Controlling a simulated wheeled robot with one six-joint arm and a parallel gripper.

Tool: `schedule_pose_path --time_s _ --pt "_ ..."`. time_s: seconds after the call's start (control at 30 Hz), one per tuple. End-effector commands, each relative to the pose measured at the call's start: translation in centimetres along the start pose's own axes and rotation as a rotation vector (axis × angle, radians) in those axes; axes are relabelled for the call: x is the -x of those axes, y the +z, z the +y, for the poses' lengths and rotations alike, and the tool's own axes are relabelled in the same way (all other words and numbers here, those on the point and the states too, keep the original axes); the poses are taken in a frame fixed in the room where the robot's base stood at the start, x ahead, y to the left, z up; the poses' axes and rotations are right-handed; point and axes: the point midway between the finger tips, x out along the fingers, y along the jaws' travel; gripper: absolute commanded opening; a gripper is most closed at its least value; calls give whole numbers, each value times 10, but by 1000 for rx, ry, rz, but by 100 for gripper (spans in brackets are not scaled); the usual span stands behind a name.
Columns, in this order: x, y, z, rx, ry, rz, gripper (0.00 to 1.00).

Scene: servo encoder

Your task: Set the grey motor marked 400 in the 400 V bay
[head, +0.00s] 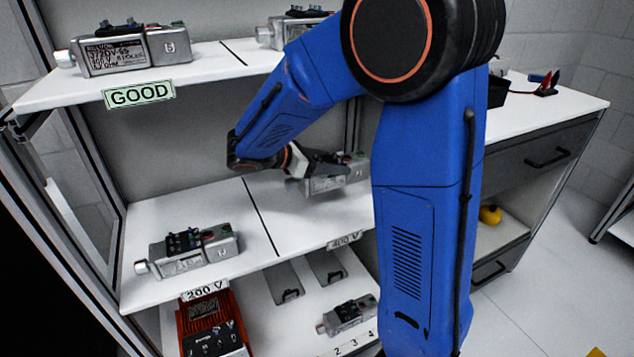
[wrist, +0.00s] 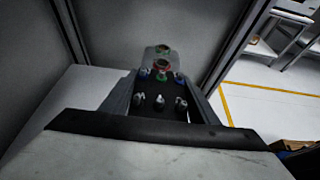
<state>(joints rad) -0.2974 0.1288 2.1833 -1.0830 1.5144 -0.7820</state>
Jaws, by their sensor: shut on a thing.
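A grey motor (head: 327,184) with dark terminals on top is in my gripper (head: 318,164), over the right part of the middle shelf. In the wrist view the motor (wrist: 160,98) sits between both fingers, its dark terminal block with several pale posts and green, red and blue parts facing the camera. No 400 marking can be read on it. The 400 V bay (head: 305,222) is the shelf part right of a dark dividing line, above the label reading 400 V (head: 345,240). The motor is low over this bay; I cannot tell whether it touches the shelf. My blue arm hides the bay's right end.
Another grey motor (head: 188,250) stands left of the dividing line, above the 200 V label (head: 205,290). The upper shelf has a GOOD sign (head: 139,95) and motors. The bay's front is clear.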

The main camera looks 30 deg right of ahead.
Motion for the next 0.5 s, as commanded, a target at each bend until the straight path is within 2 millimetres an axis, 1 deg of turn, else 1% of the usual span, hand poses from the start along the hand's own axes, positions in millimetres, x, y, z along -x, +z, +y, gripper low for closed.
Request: schedule_pose_path --time_s 0.07,0.3,0.4,0.5 --pt "-3 -6 0 2 0 -2 0" --pt "-16 -38 0 3 0 -2 0" --pt "-20 -48 0 1 0 -2 0" --pt "-22 -53 0 1 0 -2 0"
